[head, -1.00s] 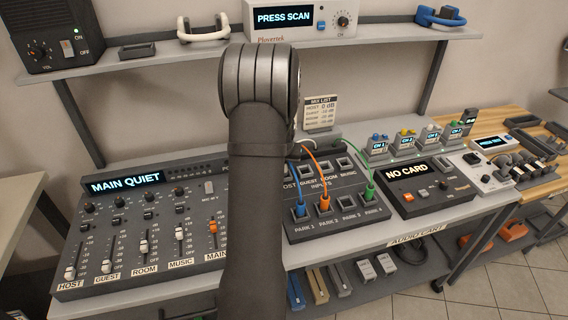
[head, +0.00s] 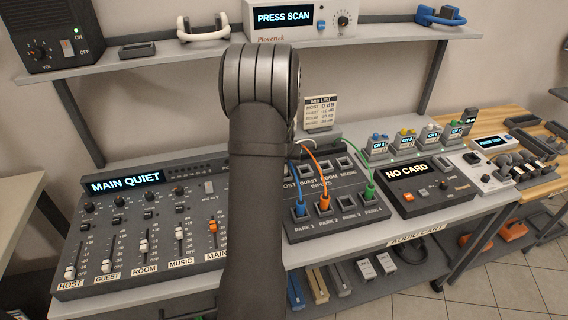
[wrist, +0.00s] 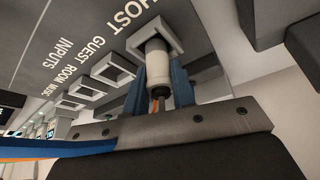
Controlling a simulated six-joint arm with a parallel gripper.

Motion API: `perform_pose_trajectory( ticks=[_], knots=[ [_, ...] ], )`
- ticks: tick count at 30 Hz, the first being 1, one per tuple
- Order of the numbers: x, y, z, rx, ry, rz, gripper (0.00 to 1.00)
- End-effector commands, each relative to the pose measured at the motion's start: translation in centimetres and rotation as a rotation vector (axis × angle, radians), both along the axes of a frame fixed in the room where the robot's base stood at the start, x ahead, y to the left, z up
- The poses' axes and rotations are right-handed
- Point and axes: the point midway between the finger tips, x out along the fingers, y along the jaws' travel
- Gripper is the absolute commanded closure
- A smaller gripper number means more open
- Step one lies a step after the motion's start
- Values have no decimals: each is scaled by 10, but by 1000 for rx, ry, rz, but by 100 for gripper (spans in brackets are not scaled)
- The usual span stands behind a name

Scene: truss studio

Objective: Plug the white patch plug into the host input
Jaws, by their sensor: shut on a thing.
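In the wrist view the white patch plug (wrist: 157,66) is lined up with the square host input (wrist: 177,34), beside the HOST label. Its far end is at the socket's mouth or inside; I cannot tell how deep. The blue fingers of my gripper (wrist: 158,88) are shut on the plug, one on each side. In the head view my arm hides the gripper, the plug and the host input.
On the patch panel (head: 345,193), the blue plug (head: 300,209) sits in PARK 1, the orange plug (head: 324,205) in PARK 2 and the green plug (head: 369,193) in PARK 4. Their cables rise close to my arm. A mixer (head: 130,235) stands to the left.

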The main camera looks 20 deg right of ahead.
Motion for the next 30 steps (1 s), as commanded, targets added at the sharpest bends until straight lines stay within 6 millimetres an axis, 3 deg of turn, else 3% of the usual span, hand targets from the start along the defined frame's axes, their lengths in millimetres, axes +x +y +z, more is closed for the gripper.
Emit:
perform_pose_trajectory(
  ticks=[12,13,14,23,30],
  knots=[
    [0,0,-9,0,0,0,99],
    [0,0,-8,0,0,0,71],
    [0,0,-8,0,0,0,68],
    [0,0,-7,0,0,0,68],
    [-6,2,10,0,-1,0,68]
  ],
)
